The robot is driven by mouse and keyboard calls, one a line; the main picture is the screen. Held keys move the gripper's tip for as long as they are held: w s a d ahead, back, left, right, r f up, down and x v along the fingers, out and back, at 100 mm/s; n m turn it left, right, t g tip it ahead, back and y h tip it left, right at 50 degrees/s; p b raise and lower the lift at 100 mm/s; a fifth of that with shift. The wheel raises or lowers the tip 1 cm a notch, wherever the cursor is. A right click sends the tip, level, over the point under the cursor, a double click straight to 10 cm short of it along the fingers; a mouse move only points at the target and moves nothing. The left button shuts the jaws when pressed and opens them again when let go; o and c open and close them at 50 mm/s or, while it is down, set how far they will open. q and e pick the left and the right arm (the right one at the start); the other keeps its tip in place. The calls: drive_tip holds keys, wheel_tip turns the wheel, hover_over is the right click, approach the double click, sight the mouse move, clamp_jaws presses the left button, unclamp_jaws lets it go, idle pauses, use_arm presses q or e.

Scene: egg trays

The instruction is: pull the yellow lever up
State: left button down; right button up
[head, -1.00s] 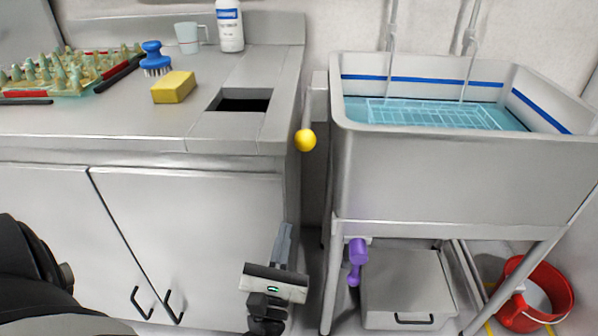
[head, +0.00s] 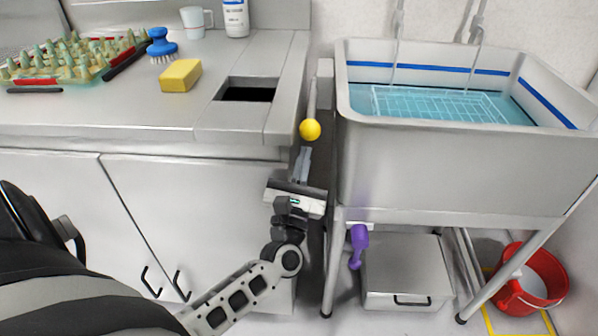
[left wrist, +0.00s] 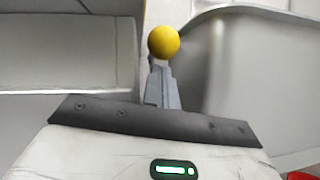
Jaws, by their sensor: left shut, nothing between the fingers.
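The yellow lever (head: 310,130) is a yellow ball on a thin grey rod, in the gap between the steel counter and the sink. My left gripper (head: 304,152) is shut and empty, pointing up, with its fingertips just below the ball. In the left wrist view the yellow ball (left wrist: 164,42) appears right at the tips of my left gripper's fingers (left wrist: 158,66). I cannot tell whether they touch. The rod is mostly hidden behind the ball in the wrist view. My right gripper is not in view.
The counter edge (head: 240,138) is left of the lever and the water-filled sink (head: 450,165) is right, leaving a narrow gap. A purple handle (head: 358,245) hangs under the sink near a grey box (head: 405,270). A red bucket (head: 530,280) stands at the lower right.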

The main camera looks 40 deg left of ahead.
use_arm(q)
drive_tip(key=shift+r, duration=0.2)
use_arm(e)
drive_tip(key=shift+s+f, duration=0.1)
drive_tip(key=shift+f, duration=0.2)
